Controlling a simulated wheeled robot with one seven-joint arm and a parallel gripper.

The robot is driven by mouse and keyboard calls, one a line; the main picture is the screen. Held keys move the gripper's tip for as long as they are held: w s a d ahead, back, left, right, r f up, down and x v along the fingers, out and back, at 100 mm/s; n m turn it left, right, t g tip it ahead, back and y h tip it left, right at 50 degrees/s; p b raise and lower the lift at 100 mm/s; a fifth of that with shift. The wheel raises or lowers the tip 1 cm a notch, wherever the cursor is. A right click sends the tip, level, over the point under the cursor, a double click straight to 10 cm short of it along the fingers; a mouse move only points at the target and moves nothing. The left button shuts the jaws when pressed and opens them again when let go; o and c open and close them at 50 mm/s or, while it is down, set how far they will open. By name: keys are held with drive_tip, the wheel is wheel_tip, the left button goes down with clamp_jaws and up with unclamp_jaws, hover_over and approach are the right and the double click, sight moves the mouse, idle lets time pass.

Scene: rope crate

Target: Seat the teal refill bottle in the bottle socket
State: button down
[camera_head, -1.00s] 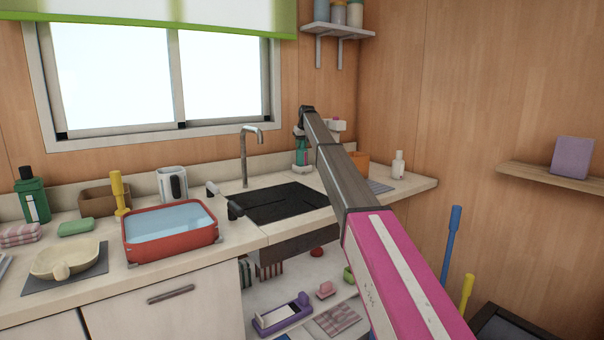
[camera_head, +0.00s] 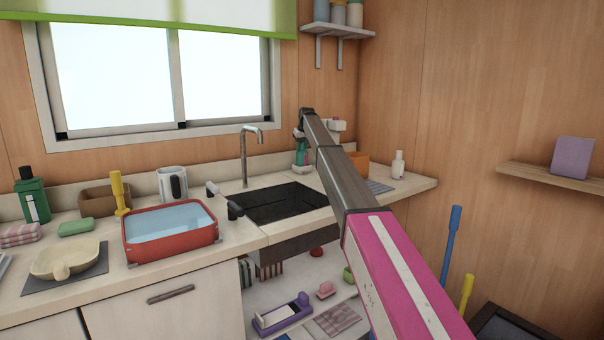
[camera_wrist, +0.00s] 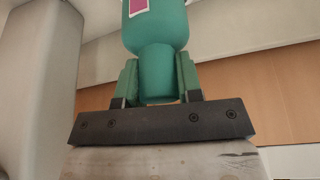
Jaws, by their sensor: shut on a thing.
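The teal refill bottle fills the top centre of the wrist view (camera_wrist: 158,32), with a pink and white label patch on it. My gripper (camera_wrist: 158,78) is shut on its narrower part, with a green finger on each side. In the head view, a small teal part of the bottle (camera_head: 301,158) shows at the far end of my arm, above the counter behind the sink. My arm hides much of that spot. I cannot make out the bottle socket in either view, nor whether the bottle touches anything.
The black sink (camera_head: 275,202) and its tap (camera_head: 245,150) are left of my arm. An orange box (camera_head: 359,163) and a white bottle (camera_head: 398,164) stand to the right. A red basin of water (camera_head: 130,257) sits on the left counter.

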drive_tip(key=shift+f, duration=1.1)
idle(1.1)
drive_tip(key=c, duration=0.7)
unclamp_jaws()
drive_tip(key=v, duration=1)
drive_tip(key=shift+r, duration=0.4)
drive_tip(key=shift+s, duration=0.1)
